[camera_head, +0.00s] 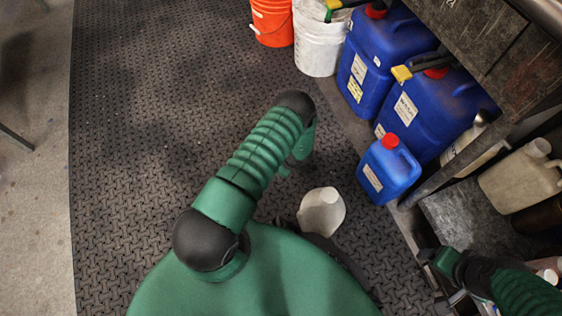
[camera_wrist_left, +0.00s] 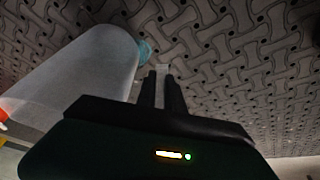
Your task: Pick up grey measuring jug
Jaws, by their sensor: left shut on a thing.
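The grey measuring jug (camera_head: 322,212) looks pale grey in the head view, close to the front of my green body. In the left wrist view a large pale grey body (camera_wrist_left: 85,65) lies left of my fingers and looks like the jug's side. My left gripper (camera_wrist_left: 163,85) is shut with a thin pale piece between its tips, apparently part of the jug such as its handle. In the head view my left forearm hides that gripper. My right gripper (camera_head: 432,278) is at the lower right, open and empty, away from the jug.
Blue canisters (camera_head: 388,168) with red caps stand along the right. An orange bucket (camera_head: 272,22) and a white bucket (camera_head: 318,45) stand at the top. A shelf (camera_head: 460,215) with a beige jug (camera_head: 520,180) is at right. The dark patterned mat (camera_head: 150,120) is clear at left.

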